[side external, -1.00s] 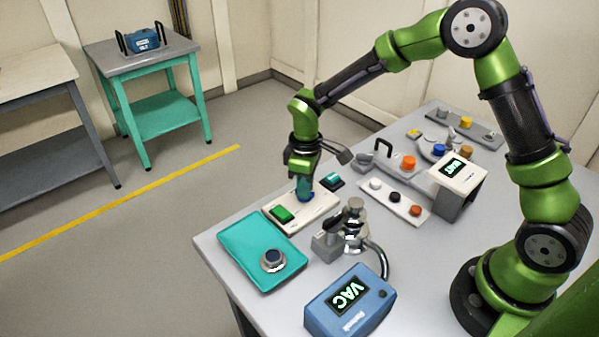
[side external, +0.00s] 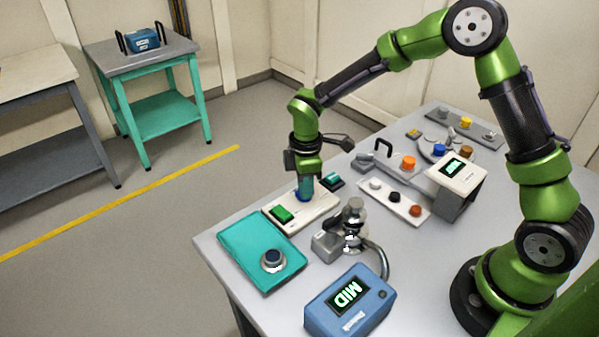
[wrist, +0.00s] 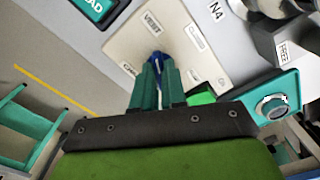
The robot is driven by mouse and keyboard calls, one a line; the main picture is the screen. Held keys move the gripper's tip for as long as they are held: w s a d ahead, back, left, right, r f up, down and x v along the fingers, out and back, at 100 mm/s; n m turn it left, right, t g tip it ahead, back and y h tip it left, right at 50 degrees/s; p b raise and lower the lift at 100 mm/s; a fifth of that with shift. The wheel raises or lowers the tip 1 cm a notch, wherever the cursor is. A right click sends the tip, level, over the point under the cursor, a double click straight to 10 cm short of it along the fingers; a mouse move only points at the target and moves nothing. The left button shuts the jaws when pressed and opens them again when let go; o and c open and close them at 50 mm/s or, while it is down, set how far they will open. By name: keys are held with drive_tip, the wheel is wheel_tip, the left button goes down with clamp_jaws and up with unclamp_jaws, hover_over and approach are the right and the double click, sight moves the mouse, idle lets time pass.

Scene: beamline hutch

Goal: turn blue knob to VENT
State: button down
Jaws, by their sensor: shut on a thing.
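The blue knob (side external: 304,198) stands on a cream plate (side external: 322,206) near the table's far left edge. My gripper (side external: 305,186) points down over it, with its teal fingers shut on the knob. In the wrist view the blue knob (wrist: 156,58) shows between the fingertips (wrist: 155,72) and is mostly hidden. The VENT label (wrist: 152,23) lies on the plate beyond the knob, with other labels to its left and right. The knob's pointing direction is hard to tell. The blue display box (side external: 350,302) reads MID.
A green button (side external: 282,213) sits on the same plate. A teal box with a dark dial (side external: 262,252), a metal valve fitting (side external: 350,228) and a small teal-topped block (side external: 332,180) stand close by. A strip of coloured knobs (side external: 395,197) and a tilted screen (side external: 461,172) lie to the right.

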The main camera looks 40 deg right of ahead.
drive_tip(key=shift+w+r, duration=0.1)
drive_tip(key=c, duration=1.2)
unclamp_jaws()
wheel_tip(320, 180, up, 17)
drive_tip(key=shift+f, duration=0.1)
drive_tip(key=s+d+r+m+t, duration=0.1)
drive_tip(key=s+d+m+t, duration=0.1)
drive_tip(key=s+m, duration=0.3)
drive_tip(key=s+d+r+m+t+y, duration=0.1)
drive_tip(key=s+r+m+t, duration=0.1)
drive_tip(key=s+m, duration=0.3)
drive_tip(key=s+d+r+m+t+y, duration=0.1)
drive_tip(key=s+d+m+t, duration=0.1)
drive_tip(key=s+m, duration=0.4)
drive_tip(key=shift+s+d+r+t, duration=0.1)
drive_tip(key=shift+s+t, duration=0.1)
drive_tip(key=shift+s, duration=0.5)
drive_tip(key=shift+s+d+r+t, duration=0.1)
drive_tip(key=shift+s+r+t, duration=0.1)
drive_tip(key=shift+s, duration=0.55)
drive_tip(key=shift+s+d+r+t, duration=0.1)
drive_tip(key=shift+s+t, duration=0.1)
drive_tip(key=shift+s, duration=0.5)
